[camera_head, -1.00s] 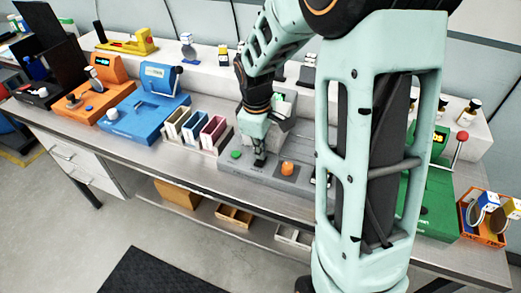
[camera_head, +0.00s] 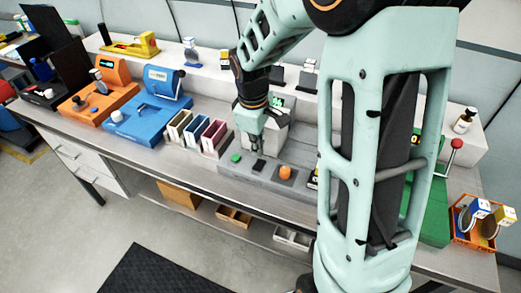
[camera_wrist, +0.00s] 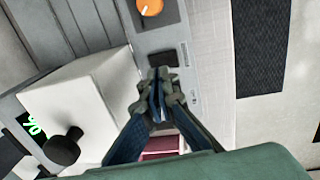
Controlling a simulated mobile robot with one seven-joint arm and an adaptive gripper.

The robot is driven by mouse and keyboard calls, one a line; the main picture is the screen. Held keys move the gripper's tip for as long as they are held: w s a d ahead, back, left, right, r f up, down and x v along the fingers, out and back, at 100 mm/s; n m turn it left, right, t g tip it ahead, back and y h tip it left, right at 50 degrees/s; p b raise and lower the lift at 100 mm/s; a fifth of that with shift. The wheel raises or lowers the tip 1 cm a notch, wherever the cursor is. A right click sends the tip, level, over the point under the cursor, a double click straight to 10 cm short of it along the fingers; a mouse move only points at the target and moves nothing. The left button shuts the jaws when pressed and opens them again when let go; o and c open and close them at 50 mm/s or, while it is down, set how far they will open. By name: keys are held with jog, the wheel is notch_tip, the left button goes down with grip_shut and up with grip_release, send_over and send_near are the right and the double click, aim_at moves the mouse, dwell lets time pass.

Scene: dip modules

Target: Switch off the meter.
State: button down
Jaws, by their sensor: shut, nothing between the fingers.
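The grey device (camera_head: 308,179), which looks like the meter, stands mid-bench. Its housing has a lit green readout (camera_head: 277,101), also partly seen in the wrist view (camera_wrist: 33,125). On its low base are a green button (camera_head: 236,157), a black rectangular switch (camera_head: 258,168) and an orange knob (camera_head: 285,172). The wrist view also shows the black switch (camera_wrist: 163,58) and orange knob (camera_wrist: 150,6). My gripper (camera_head: 256,153) is shut and empty, pointing down just above and behind the black switch, apparently apart from it. The switch's tilt is too small to tell.
Left of the device is a rack of coloured slots (camera_head: 197,133), then a blue device (camera_head: 147,110) and an orange device (camera_head: 100,95). A green device (camera_head: 437,205) and an orange basket (camera_head: 475,228) are right. My arm hides part of the bench.

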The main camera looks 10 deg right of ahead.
aim_at(259, 162)
notch_tip(259, 162, up, 10)
jog(key=shift+w+d+b, duration=0.3)
jog(key=shift+w+b, duration=0.15)
jog(key=shift+f, duration=0.1)
